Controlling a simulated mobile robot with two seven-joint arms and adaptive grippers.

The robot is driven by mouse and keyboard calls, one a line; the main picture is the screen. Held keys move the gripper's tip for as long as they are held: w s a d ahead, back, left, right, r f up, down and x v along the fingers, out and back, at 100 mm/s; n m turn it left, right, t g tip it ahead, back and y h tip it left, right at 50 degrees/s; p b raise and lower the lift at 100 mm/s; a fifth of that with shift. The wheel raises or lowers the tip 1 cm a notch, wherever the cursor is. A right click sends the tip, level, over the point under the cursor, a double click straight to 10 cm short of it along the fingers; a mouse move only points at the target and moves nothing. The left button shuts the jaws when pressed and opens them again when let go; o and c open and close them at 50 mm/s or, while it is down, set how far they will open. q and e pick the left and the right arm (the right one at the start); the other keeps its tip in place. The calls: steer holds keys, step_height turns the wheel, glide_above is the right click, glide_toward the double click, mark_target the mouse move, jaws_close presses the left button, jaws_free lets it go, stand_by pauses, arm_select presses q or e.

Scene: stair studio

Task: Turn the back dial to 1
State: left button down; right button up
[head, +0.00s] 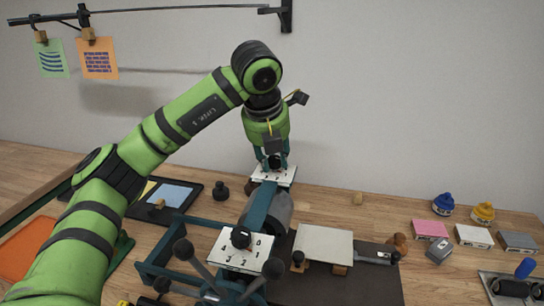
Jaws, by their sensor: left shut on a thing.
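The back dial has a white plate (287,177) with dark marks, at the far end of a teal and grey fixture. Its dark knob (274,162) sits between the fingers of my left gripper (273,159), which reaches down from above and is shut on it. The fingers partly hide the knob and plate, so I cannot read where it points. The front dial has a white plate (225,255) with the numbers 0 to 4 and a black knob (240,238). No gripper is at the front dial. My right gripper is not in view.
Dark levers with ball ends (183,250) stand at the front of the fixture. A pale board (323,244) lies to its right. A black tray (177,194) lies at left. A wall rises behind.

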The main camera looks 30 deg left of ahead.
arm_select(q)
steer(key=shift+w+r, duration=0.15)
steer(key=shift+r, duration=0.25)
steer(key=c, duration=1)
jaws_free()
steer(key=shift+w+f, duration=0.1)
steer(key=shift+f, duration=0.1)
steer(key=v, duration=1.2)
steer(key=shift+r, duration=0.1)
